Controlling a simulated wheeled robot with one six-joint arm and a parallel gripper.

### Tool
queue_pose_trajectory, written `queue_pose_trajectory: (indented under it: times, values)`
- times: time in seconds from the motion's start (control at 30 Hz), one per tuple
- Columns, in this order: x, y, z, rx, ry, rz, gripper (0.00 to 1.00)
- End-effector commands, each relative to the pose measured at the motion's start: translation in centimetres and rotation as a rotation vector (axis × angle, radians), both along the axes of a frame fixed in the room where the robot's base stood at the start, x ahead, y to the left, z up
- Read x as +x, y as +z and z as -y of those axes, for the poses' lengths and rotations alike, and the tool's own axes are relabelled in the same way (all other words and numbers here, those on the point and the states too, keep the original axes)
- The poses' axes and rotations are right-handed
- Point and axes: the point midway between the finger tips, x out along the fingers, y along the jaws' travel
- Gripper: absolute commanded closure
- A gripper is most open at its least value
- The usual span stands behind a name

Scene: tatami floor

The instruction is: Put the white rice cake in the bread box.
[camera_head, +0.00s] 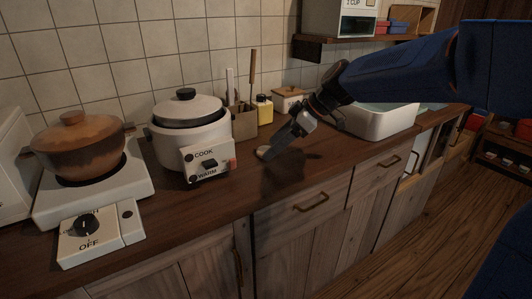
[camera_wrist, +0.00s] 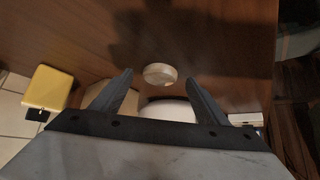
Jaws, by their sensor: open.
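The white rice cake (camera_wrist: 160,74) is a small pale disc lying on the dark wooden counter. In the head view the rice cake (camera_head: 263,152) shows just left of my fingertips. My gripper (camera_head: 275,150) points down and left, close to the counter. In the wrist view my gripper (camera_wrist: 159,85) is open and empty, with the rice cake in line with the gap between its fingertips, not visibly touched. I cannot tell for sure which container is the bread box; a small wooden box with a light lid (camera_head: 288,93) stands by the wall.
A white rice cooker (camera_head: 190,135) and a clay pot (camera_head: 78,145) on a white stove stand to the left. A yellow container (camera_head: 264,110) and a utensil holder (camera_head: 241,121) stand behind. A white basin (camera_head: 382,124) is at the right, under a shelf (camera_head: 345,48).

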Motion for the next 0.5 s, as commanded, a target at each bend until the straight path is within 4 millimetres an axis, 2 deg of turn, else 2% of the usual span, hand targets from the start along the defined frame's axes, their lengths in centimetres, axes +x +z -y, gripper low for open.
queue_pose_trajectory:
  times: [0.1,0.3,0.37,0.5]
  values:
    - [0.1,-0.7,-0.66,0.0,0.001,0.001,0.32]
    - [0.13,-0.75,-0.69,0.0,0.0,0.001,0.32]
    - [0.13,-0.75,-0.68,0.0,0.0,0.001,0.44]
    - [0.13,-0.75,-0.68,0.0,0.0,0.001,0.76]
